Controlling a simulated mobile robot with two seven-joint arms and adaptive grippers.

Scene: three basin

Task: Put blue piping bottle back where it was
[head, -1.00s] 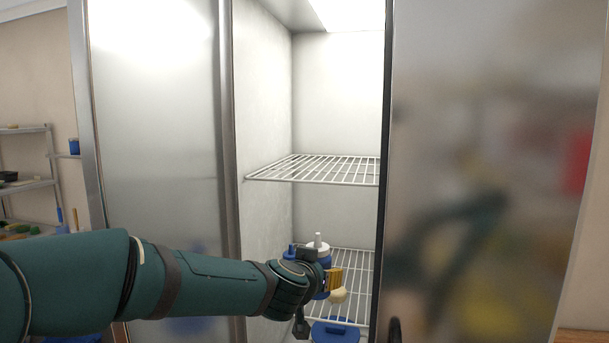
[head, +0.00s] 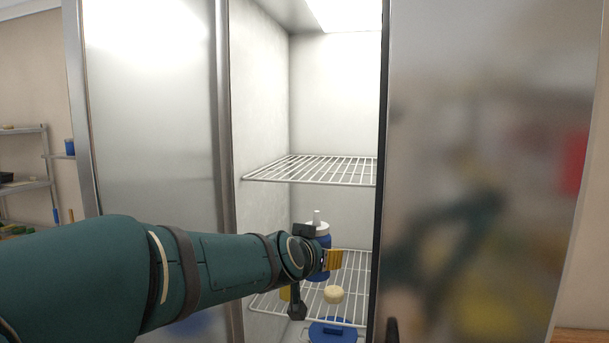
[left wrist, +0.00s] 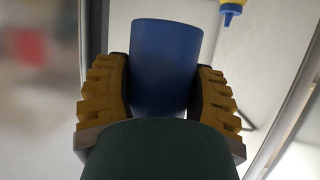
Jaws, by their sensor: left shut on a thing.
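The blue piping bottle (head: 325,243) with a white cap and nozzle is upright inside the open fridge, just above the lower wire shelf (head: 270,303). My left gripper (head: 331,261) is shut on it, and the gripper and wrist hide part of the bottle. In the left wrist view the bottle (left wrist: 166,62) stands between the two yellow-padded fingers. I cannot tell whether its base touches the shelf. My right gripper is not in view.
A yellow item with a blue tip (left wrist: 231,10) shows in the wrist view. The upper wire shelf (head: 315,170) is empty. Fridge doors (head: 150,120) stand at both sides.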

